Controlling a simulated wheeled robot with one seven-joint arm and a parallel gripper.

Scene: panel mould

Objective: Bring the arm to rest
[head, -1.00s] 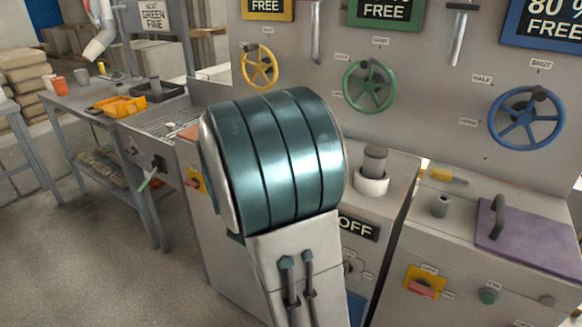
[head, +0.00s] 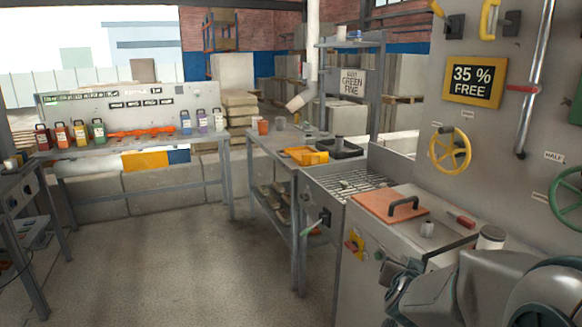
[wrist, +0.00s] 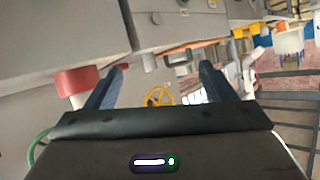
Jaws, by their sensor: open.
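In the wrist view my gripper (wrist: 164,72) is open, its two dark fingers spread wide with nothing between them. The picture there is tilted, with a yellow handwheel (wrist: 158,97) seen beyond the fingers. A red and white round part (wrist: 75,84) lies close beside the left finger. In the head view my grey arm links fill the lower right corner, low in front of the machine. My gripper's fingers cannot be made out there.
A machine cabinet with an orange lid (head: 392,204) stands by the arm, with a panel (head: 430,110) behind it. A workbench (head: 268,148) with yellow trays (head: 304,155) stands further back. A shelf of coloured bottles (head: 80,133) is at far left. Open floor (head: 190,265) lies left.

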